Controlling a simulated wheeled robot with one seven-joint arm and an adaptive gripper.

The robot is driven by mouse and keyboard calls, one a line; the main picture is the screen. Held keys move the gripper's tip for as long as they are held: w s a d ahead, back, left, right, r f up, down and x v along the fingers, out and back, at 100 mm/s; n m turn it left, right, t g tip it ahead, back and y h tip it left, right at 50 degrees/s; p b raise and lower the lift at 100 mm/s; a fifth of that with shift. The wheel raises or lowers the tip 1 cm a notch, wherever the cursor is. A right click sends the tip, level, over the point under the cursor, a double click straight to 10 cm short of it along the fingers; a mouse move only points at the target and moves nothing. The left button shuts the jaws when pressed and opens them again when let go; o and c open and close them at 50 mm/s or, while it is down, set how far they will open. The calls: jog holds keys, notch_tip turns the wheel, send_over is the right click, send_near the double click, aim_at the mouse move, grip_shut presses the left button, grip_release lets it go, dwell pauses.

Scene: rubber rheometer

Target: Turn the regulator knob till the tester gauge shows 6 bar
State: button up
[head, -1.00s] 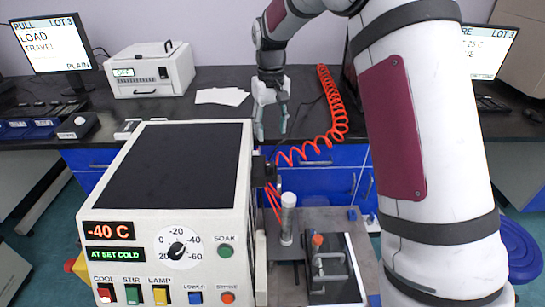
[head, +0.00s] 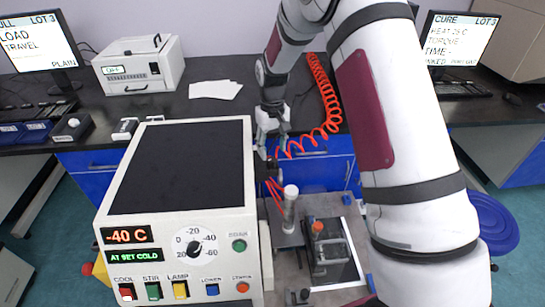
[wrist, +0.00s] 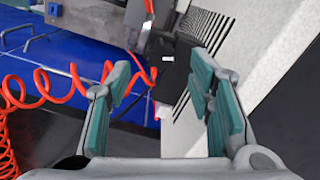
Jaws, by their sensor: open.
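A black fitting (head: 268,169) sticks out from the right side of the white tester box, with red hoses at it. It looks like the regulator, but its knob and gauge face cannot be made out in the head view. The black fitting also shows in the wrist view (wrist: 174,68), ahead of the fingertips, with a small white mark on it. My gripper (head: 271,151) is just above the fitting in the head view. In the wrist view my gripper (wrist: 160,78) is open and empty, its teal pads on either side of the fitting's line. No gauge reading is visible.
The white tester box (head: 235,150) with a dark top stands close on the left. A red coiled hose (head: 322,95) hangs behind and right of my gripper. A clear upright tube (head: 290,205) and a clamp fixture (head: 322,245) stand below, to the right of the box.

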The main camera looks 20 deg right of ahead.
aim_at(272, 159)
jog(key=shift+f, duration=2.35)
grip_shut()
